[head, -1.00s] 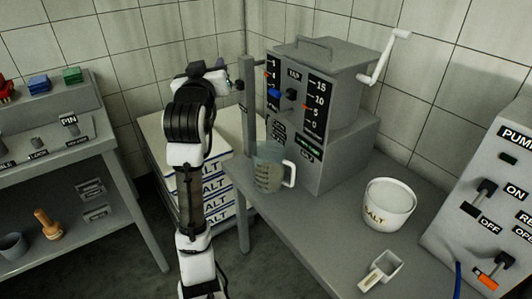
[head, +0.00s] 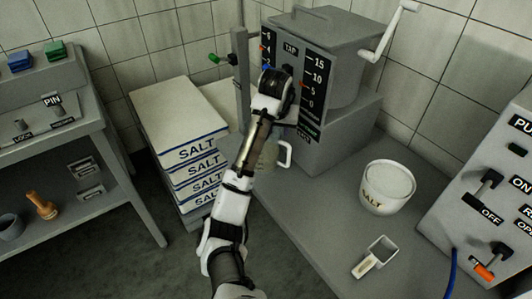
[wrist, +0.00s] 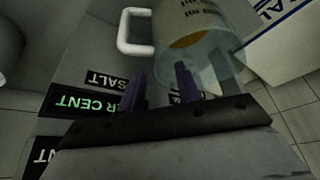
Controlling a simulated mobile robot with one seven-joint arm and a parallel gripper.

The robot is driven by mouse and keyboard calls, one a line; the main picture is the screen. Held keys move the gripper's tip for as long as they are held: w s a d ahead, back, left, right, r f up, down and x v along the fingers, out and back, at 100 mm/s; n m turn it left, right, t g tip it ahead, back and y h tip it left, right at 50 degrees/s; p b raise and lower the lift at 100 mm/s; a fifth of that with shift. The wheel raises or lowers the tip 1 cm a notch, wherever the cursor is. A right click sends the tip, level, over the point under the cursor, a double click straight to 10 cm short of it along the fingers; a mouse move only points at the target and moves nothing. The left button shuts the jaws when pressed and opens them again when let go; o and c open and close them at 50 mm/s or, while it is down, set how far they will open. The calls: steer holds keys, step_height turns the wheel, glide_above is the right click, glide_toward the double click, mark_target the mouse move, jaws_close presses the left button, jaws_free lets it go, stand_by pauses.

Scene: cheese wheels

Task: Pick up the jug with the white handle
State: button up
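The jug (head: 267,158) is clear with measuring marks and a white handle (head: 285,154). It stands on the grey bench in front of the grey machine, partly hidden behind my arm in the head view. In the wrist view the jug (wrist: 195,35) is at the top, with some amber showing inside, and its white handle (wrist: 124,32) sticks out to the left. My gripper (wrist: 160,80) shows two dark fingers set apart with nothing between them. The fingertips are close to the jug and appear apart from it. In the head view the fingers are hidden by my arm.
The grey machine (head: 327,140) with dials and a crank (head: 388,35) stands behind the jug. A white salt tub (head: 370,205) and a scoop (head: 376,257) are to the right. Stacked salt boxes (head: 160,108) stand left of the bench (head: 320,235).

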mark_target(280, 139)
steer(key=shift+s+p+x, duration=0.15)
steer(key=shift+p+x, duration=0.15)
steer(key=shift+x, duration=1.25)
steer(key=shift+s+p+x, duration=0.1)
steer(key=shift+p+x, duration=0.15)
steer(key=shift+x, duration=1.35)
steer(key=shift+d+f, duration=0.1)
steer(key=shift+d, duration=0.1)
jaws_close()
